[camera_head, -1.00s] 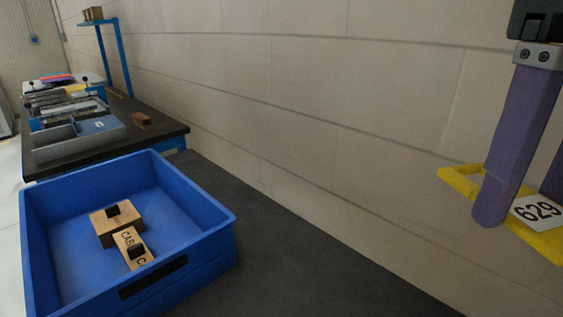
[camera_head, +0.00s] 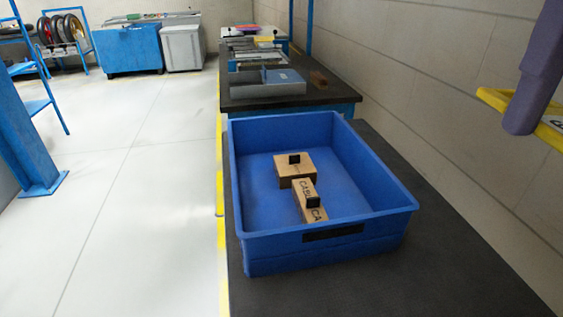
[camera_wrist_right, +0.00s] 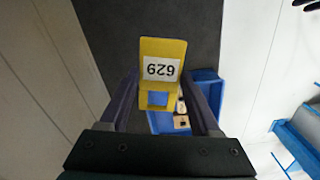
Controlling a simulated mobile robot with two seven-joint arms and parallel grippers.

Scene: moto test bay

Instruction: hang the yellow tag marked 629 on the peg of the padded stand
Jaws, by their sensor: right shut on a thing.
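The yellow tag, with a white label marked 629, is in my right gripper. In the right wrist view the tag (camera_wrist_right: 148,48) sits between the two purple fingers of my right gripper (camera_wrist_right: 162,88), label facing the camera and upside down, with a square opening below the label. In the head view only part of the tag (camera_head: 494,99) shows at the right edge, behind one purple finger of the right gripper (camera_head: 530,112). It is held up in front of the wall. The padded stand and its peg are not in view. My left gripper is not in view.
A blue crate (camera_head: 243,205) holding cardboard boxes (camera_head: 297,170) stands on a dark bench top (camera_head: 440,265) along the wall. Another bench (camera_head: 335,97) with grey trays lies beyond it. Open floor (camera_head: 150,185) is at left, with a blue post (camera_head: 22,130) and a blue cabinet (camera_head: 131,50).

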